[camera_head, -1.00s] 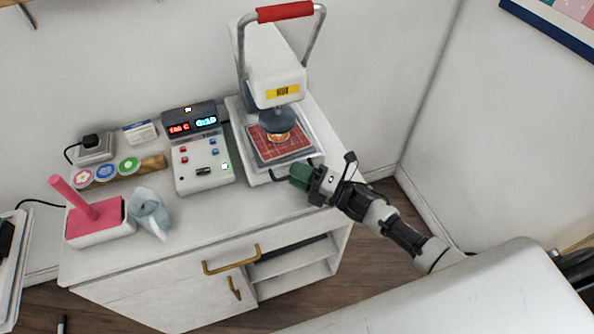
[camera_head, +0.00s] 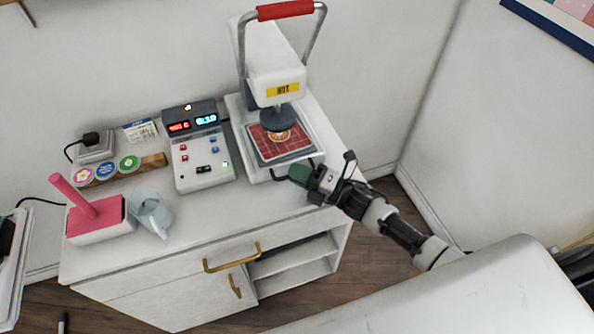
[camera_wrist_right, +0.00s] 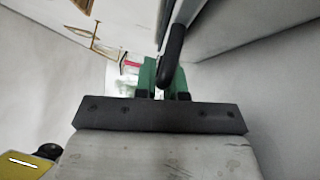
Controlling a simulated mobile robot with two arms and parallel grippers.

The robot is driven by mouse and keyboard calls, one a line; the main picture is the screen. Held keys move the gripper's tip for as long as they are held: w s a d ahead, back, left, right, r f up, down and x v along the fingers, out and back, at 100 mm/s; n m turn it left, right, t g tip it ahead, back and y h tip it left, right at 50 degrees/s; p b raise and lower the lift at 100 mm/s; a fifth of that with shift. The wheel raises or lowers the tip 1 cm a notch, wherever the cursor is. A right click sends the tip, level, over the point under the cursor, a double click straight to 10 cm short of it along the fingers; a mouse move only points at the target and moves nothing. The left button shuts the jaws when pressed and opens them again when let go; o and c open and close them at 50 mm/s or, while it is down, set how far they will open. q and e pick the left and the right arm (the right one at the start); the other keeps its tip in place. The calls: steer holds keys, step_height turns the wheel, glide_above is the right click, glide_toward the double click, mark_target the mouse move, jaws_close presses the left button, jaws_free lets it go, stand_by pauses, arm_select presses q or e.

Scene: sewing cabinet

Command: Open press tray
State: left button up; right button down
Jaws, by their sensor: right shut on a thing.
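The press tray (camera_head: 298,154) is the grey base plate with a red gridded mat (camera_head: 262,148) under the white heat press (camera_head: 272,60). A round orange-and-white patch (camera_head: 279,137) lies on the mat, partly under the dark round press head (camera_head: 281,118). A black handle (camera_head: 279,176) sticks out at the tray's front. My right gripper (camera_head: 300,174), with green fingers, is at this handle. In the right wrist view the black handle (camera_wrist_right: 175,55) runs between the green fingers (camera_wrist_right: 164,82), which are shut on it. My left gripper is not in view.
A control box (camera_head: 203,160) with lit displays stands left of the press. The cabinet's right front corner is beneath my right arm.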

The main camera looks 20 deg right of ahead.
steer(key=s+p, duration=0.2)
steer(key=s, duration=1.3)
steer(key=shift+d+p, duration=0.25)
steer(key=shift+p, duration=0.05)
steer(key=shift+s, duration=0.1)
steer(key=c, duration=1.2)
jaws_free()
steer(key=b+v, duration=0.2)
steer(key=v, duration=0.9)
steer(key=shift+b, duration=0.35)
steer(key=shift+f, duration=0.15)
